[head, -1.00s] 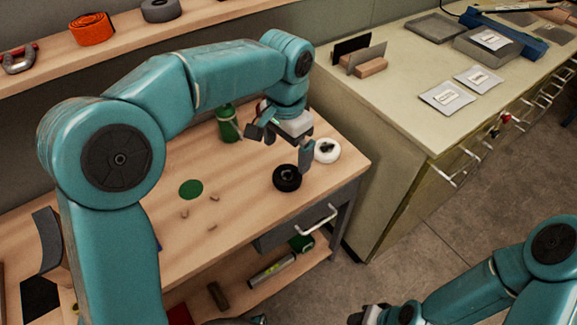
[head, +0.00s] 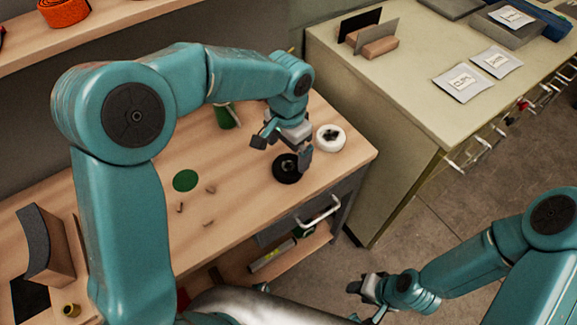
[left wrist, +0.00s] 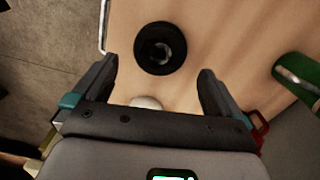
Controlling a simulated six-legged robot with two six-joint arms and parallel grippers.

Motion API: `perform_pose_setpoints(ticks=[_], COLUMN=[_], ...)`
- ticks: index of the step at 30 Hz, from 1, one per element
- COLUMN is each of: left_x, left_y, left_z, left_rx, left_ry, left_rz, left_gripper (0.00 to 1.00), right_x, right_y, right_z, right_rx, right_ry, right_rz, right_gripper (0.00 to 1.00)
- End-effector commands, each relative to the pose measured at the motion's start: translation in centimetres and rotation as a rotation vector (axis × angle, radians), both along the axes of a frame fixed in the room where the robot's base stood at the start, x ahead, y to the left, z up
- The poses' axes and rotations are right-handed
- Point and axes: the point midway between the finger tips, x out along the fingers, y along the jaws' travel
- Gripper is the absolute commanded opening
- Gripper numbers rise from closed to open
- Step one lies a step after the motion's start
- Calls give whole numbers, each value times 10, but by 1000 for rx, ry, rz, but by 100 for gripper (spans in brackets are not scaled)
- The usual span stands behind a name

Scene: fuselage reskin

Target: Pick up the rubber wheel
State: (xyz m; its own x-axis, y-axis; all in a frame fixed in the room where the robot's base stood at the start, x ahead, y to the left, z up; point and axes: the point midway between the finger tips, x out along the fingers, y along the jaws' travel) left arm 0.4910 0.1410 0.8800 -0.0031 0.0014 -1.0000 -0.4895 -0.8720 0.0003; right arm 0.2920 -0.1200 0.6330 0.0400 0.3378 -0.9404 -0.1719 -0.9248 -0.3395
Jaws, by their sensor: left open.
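The rubber wheel, a black ring with a lighter hub, (head: 287,170) lies flat on the wooden workbench near its right end. A similar white wheel (head: 330,138) lies behind it to the right. My left gripper (head: 282,150) is open and empty above the black wheel, partly covering it in the head view. In the left wrist view the black wheel (left wrist: 160,48) shows between and beyond the open fingers, apart from both. A sliver of the white wheel (left wrist: 146,102) shows above the gripper body. My right gripper (head: 366,292) hangs over the floor; its jaw opening is unclear.
A green bottle (head: 227,115) stands behind my left gripper, partly hidden by my arm. A flat green disc (head: 186,180) and several small brown pieces lie left of the wheel. A pale cabinet (head: 400,110) with packets stands to the right.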

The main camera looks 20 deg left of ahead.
Motion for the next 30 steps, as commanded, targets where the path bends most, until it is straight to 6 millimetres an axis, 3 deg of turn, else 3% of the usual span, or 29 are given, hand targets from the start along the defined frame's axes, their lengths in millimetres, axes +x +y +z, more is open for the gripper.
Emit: perform_pose_setpoints(ticks=[5,13,22,27,30], left_x=[1,4,6,6,6], left_y=[0,1,1,1,1], left_z=[-14,-54,-59,-59,-59], left_rx=[0,0,0,0,-1], left_ry=[2,1,-1,-1,-2], left_rz=[1,1,1,1,1], left_gripper=[100,100,100,45,43], right_x=[0,0,0,0,0], right_y=[0,0,0,0,0], right_z=[0,0,0,0,0], right_rx=[0,0,0,0,0], right_ry=[0,0,0,0,0], right_rz=[0,0,0,0,0], right_gripper=[43,43,43,43,43])
